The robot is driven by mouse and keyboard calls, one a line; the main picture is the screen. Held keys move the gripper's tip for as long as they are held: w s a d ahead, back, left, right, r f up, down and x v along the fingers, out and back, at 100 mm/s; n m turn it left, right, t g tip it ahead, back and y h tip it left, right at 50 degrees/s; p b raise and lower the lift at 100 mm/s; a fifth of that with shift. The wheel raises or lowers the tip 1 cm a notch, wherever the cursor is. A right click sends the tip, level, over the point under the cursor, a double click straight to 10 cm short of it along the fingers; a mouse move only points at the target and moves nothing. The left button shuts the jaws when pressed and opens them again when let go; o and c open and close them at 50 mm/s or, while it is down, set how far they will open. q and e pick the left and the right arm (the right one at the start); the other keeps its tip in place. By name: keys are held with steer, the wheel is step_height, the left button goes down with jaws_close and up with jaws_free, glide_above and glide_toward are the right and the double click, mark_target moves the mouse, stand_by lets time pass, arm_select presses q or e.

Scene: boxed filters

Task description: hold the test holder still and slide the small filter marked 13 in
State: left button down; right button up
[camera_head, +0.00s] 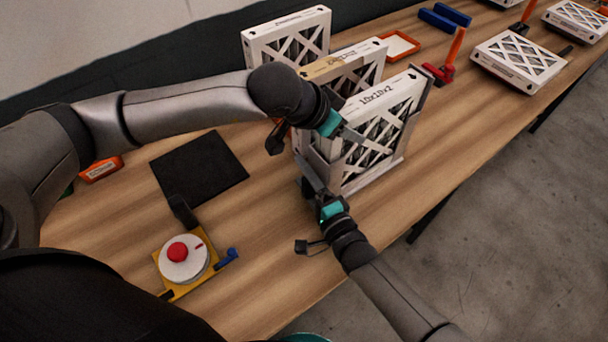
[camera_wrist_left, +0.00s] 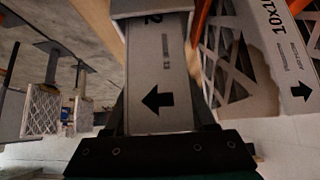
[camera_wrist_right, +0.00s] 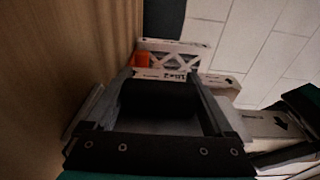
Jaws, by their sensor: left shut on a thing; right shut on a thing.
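The small white filter (camera_head: 385,112) with a cardboard frame and crossed lattice stands upright at the grey test holder (camera_head: 372,182). Print ending in "x2" runs along its top edge; I cannot surely read the 13. How deep it sits between the holder's rails is hard to tell. My left gripper (camera_head: 342,132) is shut on the filter's near end; the left wrist view shows that end with a black arrow (camera_wrist_left: 158,98) between the fingers. My right gripper (camera_head: 316,188) is low at the holder's near end, shut on a dark grip block (camera_wrist_right: 160,100) of it.
A filter with a tan top edge (camera_head: 345,62) and a white filter (camera_head: 290,38) stand close behind. A black mat (camera_head: 199,172) and a red button on a yellow base (camera_head: 183,258) are to the left. Orange and blue items and flat filters (camera_head: 518,62) lie farther right.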

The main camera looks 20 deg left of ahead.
arm_select(q)
steer(key=shift+c, duration=0.7)
jaws_free()
steer(key=shift+a+r, duration=0.1)
steer(key=v, duration=1.1)
steer(key=shift+s+a+r, duration=0.2)
steer(key=shift+s+r, duration=0.05)
steer(key=shift+s, duration=0.05)
arm_select(e)
steer(key=o, duration=1.5)
steer(key=shift+d, duration=0.1)
